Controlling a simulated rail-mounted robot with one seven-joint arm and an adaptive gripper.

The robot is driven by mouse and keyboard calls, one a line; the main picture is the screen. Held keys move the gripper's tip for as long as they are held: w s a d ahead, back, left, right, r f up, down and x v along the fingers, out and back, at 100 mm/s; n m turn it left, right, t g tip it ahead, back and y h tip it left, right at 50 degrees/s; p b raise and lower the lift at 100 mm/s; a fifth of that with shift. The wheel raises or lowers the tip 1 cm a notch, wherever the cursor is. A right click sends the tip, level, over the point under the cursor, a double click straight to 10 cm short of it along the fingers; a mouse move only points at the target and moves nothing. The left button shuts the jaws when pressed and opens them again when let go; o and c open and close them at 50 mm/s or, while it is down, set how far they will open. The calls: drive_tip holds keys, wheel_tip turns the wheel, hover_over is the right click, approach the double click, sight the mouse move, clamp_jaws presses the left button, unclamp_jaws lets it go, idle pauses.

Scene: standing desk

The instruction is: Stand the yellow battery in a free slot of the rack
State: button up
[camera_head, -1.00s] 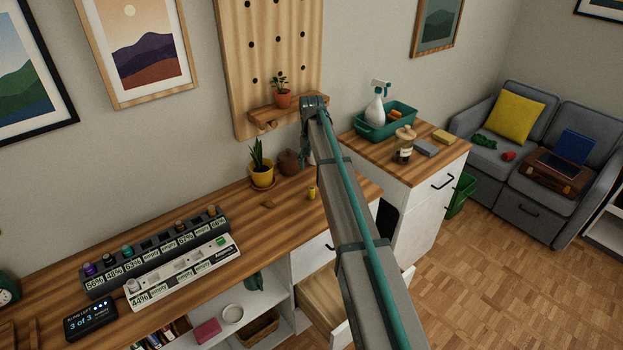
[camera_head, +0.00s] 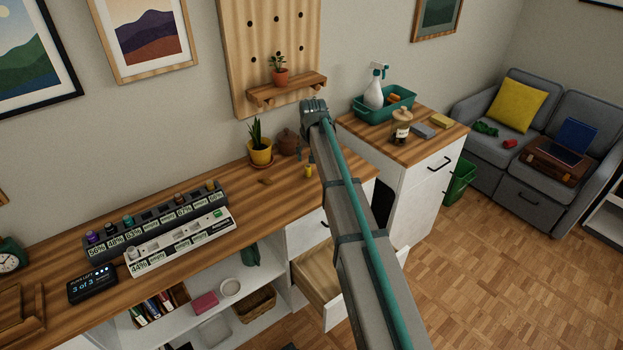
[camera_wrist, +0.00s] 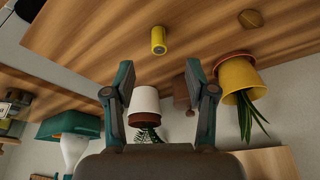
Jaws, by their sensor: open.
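The yellow battery (camera_head: 309,171) stands upright on the wooden desk, near its right end. It also shows in the wrist view (camera_wrist: 158,40), beyond my fingertips and roughly centred between them. In the head view my arm hides most of the gripper. A dark rack (camera_head: 160,222) at the left of the desk holds several batteries in labelled slots, some marked "empty". A white rack (camera_head: 181,246) in front of it has one slot marked 44% and several marked "empty".
A small display (camera_head: 92,284) reads "3 of 3". A drawer (camera_head: 322,276) stands open below. The desk between battery and racks is mostly clear.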

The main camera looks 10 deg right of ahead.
drive_tip(key=p, duration=0.1)
hover_over(308, 166)
drive_tip(key=s, duration=0.2)
drive_tip(key=shift+n+t, duration=0.3)
drive_tip(key=shift+n, duration=0.1)
drive_tip(key=f, duration=0.4)
drive_tip(key=shift+a+f, duration=0.1)
drive_tip(key=shift+a, duration=0.1)
drive_tip(key=shift+d+p+x, duration=0.2)
drive_tip(key=shift+p+x, duration=1.25)
drive_tip(key=shift+x, duration=1.1)
drive_tip(key=shift+w+f, duration=0.1)
drive_tip(key=shift+f, duration=0.3)
drive_tip(key=shift+c, duration=0.4)
clamp_jaws()
